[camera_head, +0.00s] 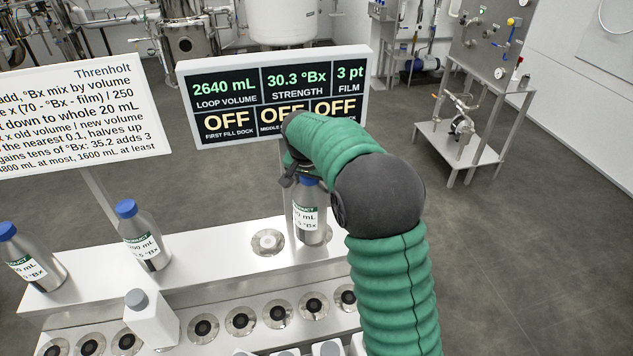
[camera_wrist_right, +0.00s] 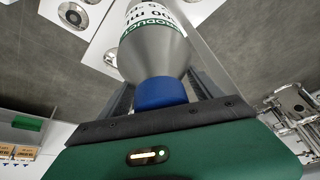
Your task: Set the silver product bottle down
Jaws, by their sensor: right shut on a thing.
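The silver product bottle (camera_head: 309,218) has a blue cap and a white label with a green band. It is upright over the right part of the white bench's raised shelf (camera_head: 200,262); I cannot tell if its base touches. My right gripper (camera_head: 303,178) comes down from above and is shut on the bottle at its blue cap, with my arm hiding part of the grip. In the right wrist view the bottle (camera_wrist_right: 158,50) stands between the fingers of the gripper (camera_wrist_right: 162,88). My left gripper is not in view.
Two similar silver bottles stand on the shelf at left (camera_head: 143,238) and far left (camera_head: 30,262). A round dock (camera_head: 268,242) is empty beside the held bottle. A white grey-capped container (camera_head: 152,318) stands in front, near a row of dark-holed sockets (camera_head: 240,320). A display (camera_head: 275,95) stands behind.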

